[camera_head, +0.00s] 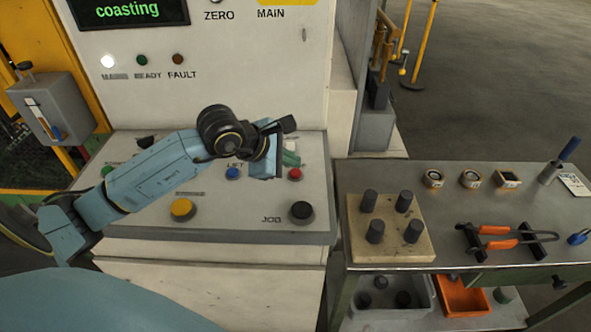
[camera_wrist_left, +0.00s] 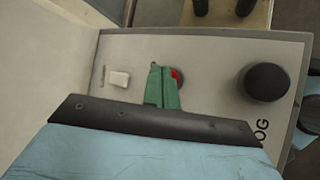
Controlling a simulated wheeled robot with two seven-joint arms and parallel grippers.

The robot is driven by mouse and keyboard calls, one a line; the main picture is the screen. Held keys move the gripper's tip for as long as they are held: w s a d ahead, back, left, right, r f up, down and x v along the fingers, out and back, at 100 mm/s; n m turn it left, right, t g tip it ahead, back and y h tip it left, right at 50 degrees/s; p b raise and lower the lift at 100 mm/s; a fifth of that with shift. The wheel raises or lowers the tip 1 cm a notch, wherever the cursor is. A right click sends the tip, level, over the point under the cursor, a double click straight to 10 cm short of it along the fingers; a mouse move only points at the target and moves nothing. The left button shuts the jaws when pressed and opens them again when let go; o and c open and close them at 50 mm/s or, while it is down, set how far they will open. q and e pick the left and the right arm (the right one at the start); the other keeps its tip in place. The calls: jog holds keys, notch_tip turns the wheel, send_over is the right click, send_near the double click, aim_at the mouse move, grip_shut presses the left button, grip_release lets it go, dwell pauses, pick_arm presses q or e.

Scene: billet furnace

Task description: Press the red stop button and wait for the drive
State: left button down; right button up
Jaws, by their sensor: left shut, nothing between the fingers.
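The red stop button (camera_head: 295,174) is on the sloped grey control panel (camera_head: 140,217), right of a blue button. In the left wrist view the red button (camera_wrist_left: 177,76) shows partly, just beside my fingertips and partly covered by them. My left gripper (camera_head: 291,158) is shut and empty, with its green fingers over the panel. In the left wrist view the left gripper (camera_wrist_left: 162,70) points at the panel next to the red button; I cannot tell whether it touches it. The drive display (camera_head: 130,11) reads "coasting". My right gripper is out of view.
The panel also has a yellow button (camera_head: 183,209), a black JOG knob (camera_head: 301,211) and a white rocker switch (camera_wrist_left: 119,79). A white lamp (camera_head: 108,61) is lit; READY and FAULT look dark. A bench (camera_head: 450,188) with a peg block and tools stands at right.

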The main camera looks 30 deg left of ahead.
aim_at(291, 174)
pick_arm(q)
jog(key=shift+r+p, duration=1.5)
jog(key=shift+r, duration=1.05)
jog(key=shift+s+f, duration=0.1)
